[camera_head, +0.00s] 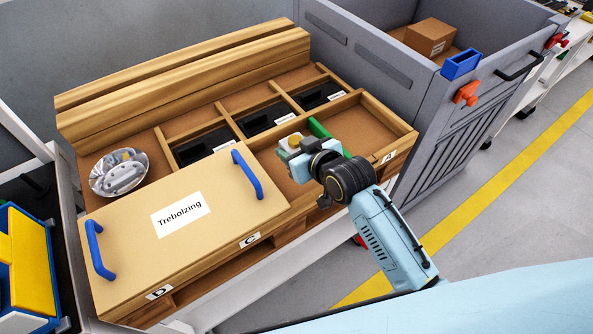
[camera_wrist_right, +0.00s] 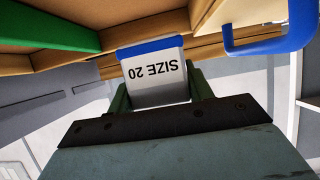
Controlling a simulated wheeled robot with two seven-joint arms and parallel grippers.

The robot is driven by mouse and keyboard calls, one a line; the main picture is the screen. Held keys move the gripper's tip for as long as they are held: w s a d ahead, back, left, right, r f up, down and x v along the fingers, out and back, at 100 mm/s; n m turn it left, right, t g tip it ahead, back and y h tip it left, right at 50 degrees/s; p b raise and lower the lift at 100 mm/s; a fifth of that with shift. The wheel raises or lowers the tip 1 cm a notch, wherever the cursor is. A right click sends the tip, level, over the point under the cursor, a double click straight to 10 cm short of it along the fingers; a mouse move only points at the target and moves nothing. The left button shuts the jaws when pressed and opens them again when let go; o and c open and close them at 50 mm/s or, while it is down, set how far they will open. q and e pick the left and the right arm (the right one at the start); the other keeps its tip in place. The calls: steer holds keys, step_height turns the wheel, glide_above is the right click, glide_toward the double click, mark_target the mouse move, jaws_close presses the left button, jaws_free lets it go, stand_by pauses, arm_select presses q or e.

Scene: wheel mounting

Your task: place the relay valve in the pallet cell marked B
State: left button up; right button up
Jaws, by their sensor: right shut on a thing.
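My right gripper (camera_head: 300,152) is over the front of the pallet, beside the green divider (camera_head: 318,128). It is shut on a pale block with a blue edge (camera_wrist_right: 154,72), which reads "SIZE 20" upside down in the right wrist view; I cannot tell whether this is the relay valve. The pallet's front cells carry labels A (camera_head: 388,158), C (camera_head: 250,240) and D (camera_head: 159,292). No B label can be read; my gripper and wrist cover part of the front edge between A and C. My left gripper is not in view.
A lid marked "Trebolzing" (camera_head: 180,214) with two blue handles covers the front left. A shiny metal part (camera_head: 120,172) lies behind it. Black bins (camera_head: 202,147) fill several rear cells. Cell A's floor (camera_head: 365,127) is bare. A grey cart (camera_head: 420,112) stands at the right.

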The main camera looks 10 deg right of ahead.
step_height(320, 180, down, 3)
steer(key=shift+b, duration=0.35)
step_height(320, 180, down, 4)
steer(key=shift+r+b, duration=0.2)
steer(key=shift+b, duration=0.35)
steer(key=shift+f, duration=0.4)
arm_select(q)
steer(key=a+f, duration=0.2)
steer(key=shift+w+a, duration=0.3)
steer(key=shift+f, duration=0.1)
arm_select(e)
steer(key=o, duration=1.2)
steer(key=shift+f, duration=0.2)
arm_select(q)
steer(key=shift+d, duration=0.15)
